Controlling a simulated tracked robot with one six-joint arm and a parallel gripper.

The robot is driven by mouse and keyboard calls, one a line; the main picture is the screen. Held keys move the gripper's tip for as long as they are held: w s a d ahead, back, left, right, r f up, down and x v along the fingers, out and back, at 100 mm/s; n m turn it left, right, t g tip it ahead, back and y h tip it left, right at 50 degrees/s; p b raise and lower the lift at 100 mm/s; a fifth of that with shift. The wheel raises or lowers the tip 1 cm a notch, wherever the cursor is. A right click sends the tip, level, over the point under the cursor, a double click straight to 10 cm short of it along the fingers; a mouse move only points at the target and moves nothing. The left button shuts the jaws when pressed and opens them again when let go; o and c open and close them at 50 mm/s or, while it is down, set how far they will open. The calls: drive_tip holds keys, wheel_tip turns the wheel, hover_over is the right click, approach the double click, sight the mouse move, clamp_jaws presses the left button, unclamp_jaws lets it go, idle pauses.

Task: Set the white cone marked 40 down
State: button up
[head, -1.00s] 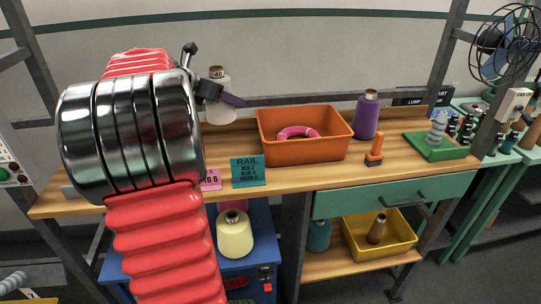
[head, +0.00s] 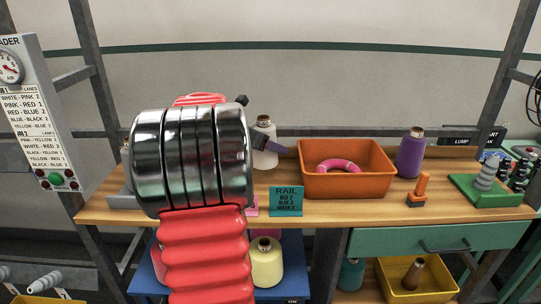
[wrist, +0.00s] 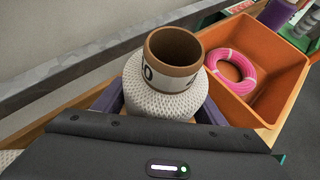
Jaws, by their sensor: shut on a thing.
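The white cone (head: 264,150) is at the back of the wooden bench top (head: 330,213), left of the orange bin, and partly hidden behind my arm. In the wrist view the white cone (wrist: 165,95) stands upright with its brown tube end toward the camera; only part of its label shows. My gripper (head: 268,143) is shut on the cone, with its purple fingers (wrist: 200,108) on either side. I cannot tell whether the cone's base touches the bench.
An orange bin (head: 318,186) with a pink ring (head: 338,167) stands close to the right. A teal RAIL card (head: 286,200) stands in front. A purple cone (head: 410,153) and an orange tool (head: 419,190) are farther right. A grey rail runs behind.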

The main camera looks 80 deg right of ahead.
drive_tip(key=shift+f, duration=1.85)
drive_tip(key=o, duration=1.5)
drive_tip(key=shift+a, duration=0.1)
drive_tip(key=v, duration=1.2)
drive_tip(key=shift+r, duration=0.1)
